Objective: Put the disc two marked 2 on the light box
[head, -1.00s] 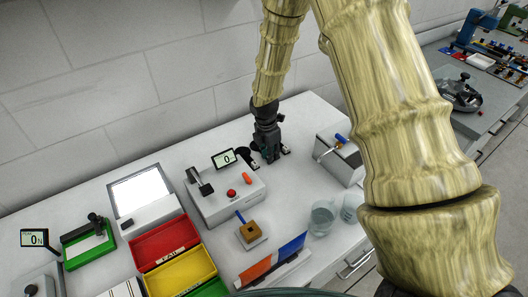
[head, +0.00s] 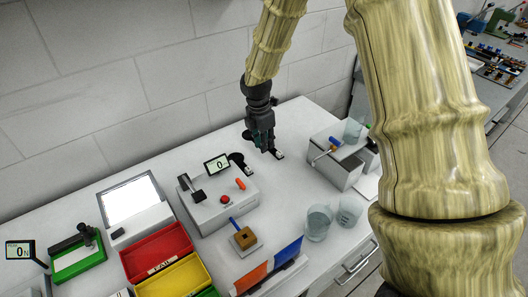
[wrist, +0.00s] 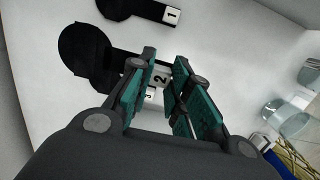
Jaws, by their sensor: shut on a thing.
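Disc two (wrist: 85,48) is a flat black disc with a handle ending in a white label marked 2. In the wrist view my gripper (wrist: 164,92) has its teal fingers on both sides of this labelled handle, shut on it. In the head view my gripper (head: 262,146) points down at the back of the bench. I cannot tell how far disc two is off the bench. The light box (head: 130,200), with a bright white panel, stands at the left and is empty. A label marked 3 (wrist: 149,97) shows partly between the fingers.
Another black disc piece, marked 1 (wrist: 172,15), lies beside disc two. A grey device with a display (head: 217,210) stands between my gripper and the light box. Red (head: 155,254) and yellow trays are at the front left. Glass beakers (head: 318,222) and a grey box (head: 338,165) stand right.

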